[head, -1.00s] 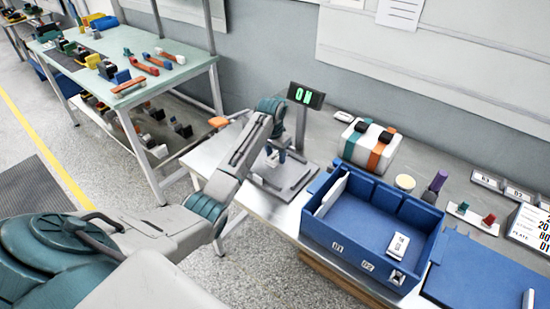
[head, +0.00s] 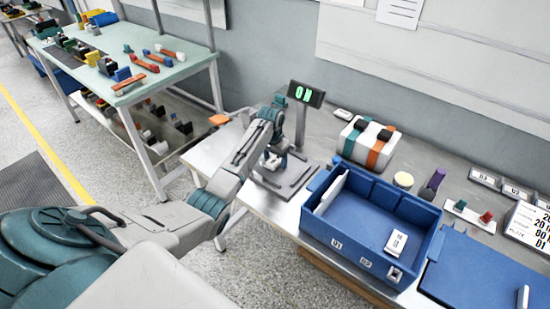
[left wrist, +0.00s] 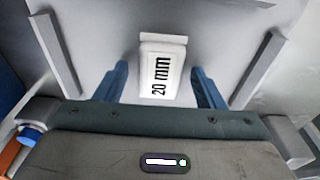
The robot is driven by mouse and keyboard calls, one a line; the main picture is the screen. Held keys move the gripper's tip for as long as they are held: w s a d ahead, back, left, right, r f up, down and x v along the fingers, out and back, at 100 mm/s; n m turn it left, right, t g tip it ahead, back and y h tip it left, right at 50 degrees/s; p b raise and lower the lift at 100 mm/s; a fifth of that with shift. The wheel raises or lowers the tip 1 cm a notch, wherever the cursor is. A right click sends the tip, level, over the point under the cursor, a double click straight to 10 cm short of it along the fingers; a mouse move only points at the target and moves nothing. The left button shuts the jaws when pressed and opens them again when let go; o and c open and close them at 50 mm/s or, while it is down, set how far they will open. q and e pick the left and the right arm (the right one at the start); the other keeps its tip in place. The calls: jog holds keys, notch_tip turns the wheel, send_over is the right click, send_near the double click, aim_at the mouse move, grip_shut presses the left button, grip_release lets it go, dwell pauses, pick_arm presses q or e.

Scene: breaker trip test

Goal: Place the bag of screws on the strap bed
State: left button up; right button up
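A small white bag marked "20 mm" (left wrist: 163,66) lies on a grey plate between two raised grey bars. The plate (head: 290,188) stands below a small display post in the head view. My left gripper (left wrist: 160,85) is over the plate, with its two blue fingers spread on either side of the bag and a visible gap to each side. In the head view the left gripper (head: 273,160) partly hides the bag. A white block with teal and orange straps and black clasps (head: 367,145) stands right of the post; I cannot tell which item is the strap bed. My right gripper is out of view.
A blue bin (head: 337,228) with a white labelled packet inside stands right of the plate. The display (head: 305,94) rises behind my left gripper. Another bench (head: 185,72) stands at left.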

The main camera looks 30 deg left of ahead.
aim_at(273, 162)
pick_arm(q)
notch_tip(273, 162, up, 12)
jog(key=s+b, duration=0.1)
jog(key=b, duration=0.2)
jog(key=shift+s+r, duration=0.15)
jog(key=shift+s, duration=0.05)
dwell(0.7)
